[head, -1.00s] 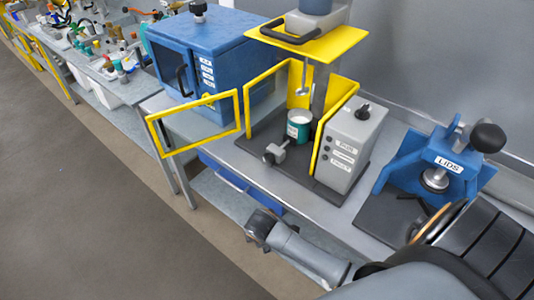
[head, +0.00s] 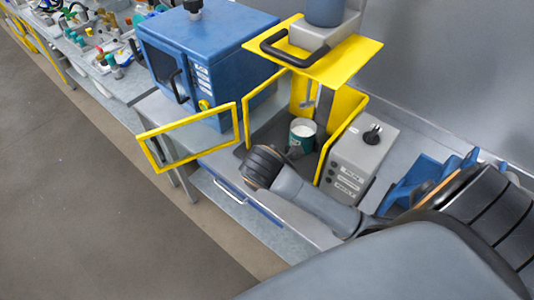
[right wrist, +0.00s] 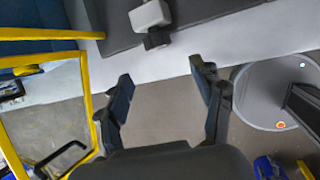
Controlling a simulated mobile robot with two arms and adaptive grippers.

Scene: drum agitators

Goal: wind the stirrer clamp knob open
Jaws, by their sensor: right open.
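The stirrer stands on the bench with its green and white cup (head: 302,136) inside an open yellow guard (head: 338,105). The clamp knob is mostly or wholly hidden behind my right arm in the head view. In the right wrist view a pale block with a dark end (right wrist: 152,17), which looks like the clamp knob, sits at the dark base's edge. My right gripper (right wrist: 161,75) is open and empty, its fingers apart and short of that block. In the head view my right wrist covers the base's front. My left gripper is out of view.
The yellow guard door (head: 190,138) swings out left of the stirrer, and its bars also show in the right wrist view (right wrist: 88,100). A grey control box (head: 358,155) stands right of the cup. A blue cabinet (head: 205,60) is at left. Open floor lies in front.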

